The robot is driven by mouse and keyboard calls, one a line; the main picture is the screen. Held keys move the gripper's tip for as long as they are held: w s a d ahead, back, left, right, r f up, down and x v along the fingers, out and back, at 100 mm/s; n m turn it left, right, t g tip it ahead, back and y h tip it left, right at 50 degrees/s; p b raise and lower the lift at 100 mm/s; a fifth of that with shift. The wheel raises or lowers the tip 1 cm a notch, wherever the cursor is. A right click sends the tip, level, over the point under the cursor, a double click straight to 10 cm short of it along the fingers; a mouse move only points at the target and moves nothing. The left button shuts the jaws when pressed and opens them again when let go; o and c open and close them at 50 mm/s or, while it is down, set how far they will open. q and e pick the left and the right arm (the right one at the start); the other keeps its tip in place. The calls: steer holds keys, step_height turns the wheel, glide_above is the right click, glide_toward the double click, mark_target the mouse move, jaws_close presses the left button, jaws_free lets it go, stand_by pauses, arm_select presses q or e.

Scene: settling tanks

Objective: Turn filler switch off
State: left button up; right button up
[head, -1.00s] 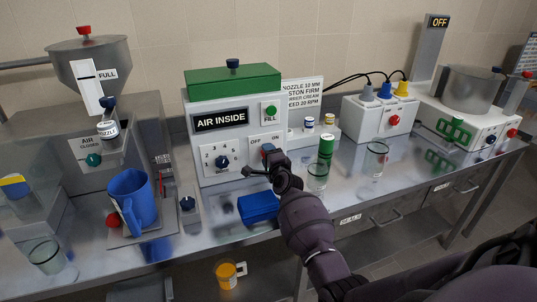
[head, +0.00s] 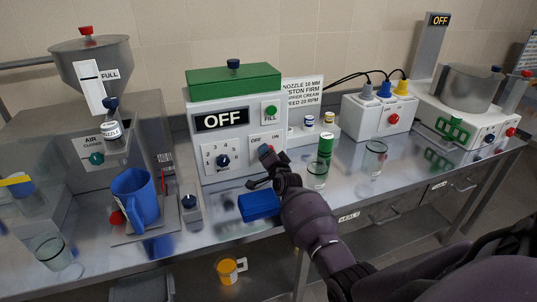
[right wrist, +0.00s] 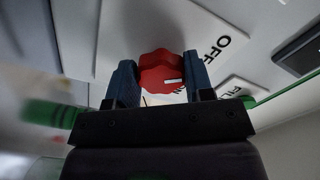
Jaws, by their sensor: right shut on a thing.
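The filler (head: 199,145) is a pale box with a green top and a black display (head: 220,121) that reads OFF. Its switch, a red knob with a white mark (right wrist: 162,70), sits between the OFF and ON labels on the front. My right gripper (head: 267,157) is at this knob. In the right wrist view its two blue fingers (right wrist: 158,82) are on either side of the knob, shut on it. In the head view the gripper largely hides the knob. My left gripper is not in view.
A blue block (head: 259,207) lies on the steel bench just below my right gripper. A blue jug (head: 137,197) stands to the left.

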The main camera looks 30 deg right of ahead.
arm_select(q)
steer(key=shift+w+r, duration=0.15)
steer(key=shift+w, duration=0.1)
arm_select(e)
steer(key=shift+f, duration=0.1)
steer(key=o, duration=0.9)
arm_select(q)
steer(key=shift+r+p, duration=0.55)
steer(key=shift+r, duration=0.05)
arm_select(e)
steer(key=v, duration=1.1)
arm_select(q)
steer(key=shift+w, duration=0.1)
arm_select(e)
steer(key=shift+w, duration=0.1)
steer(key=shift+a, duration=0.1)
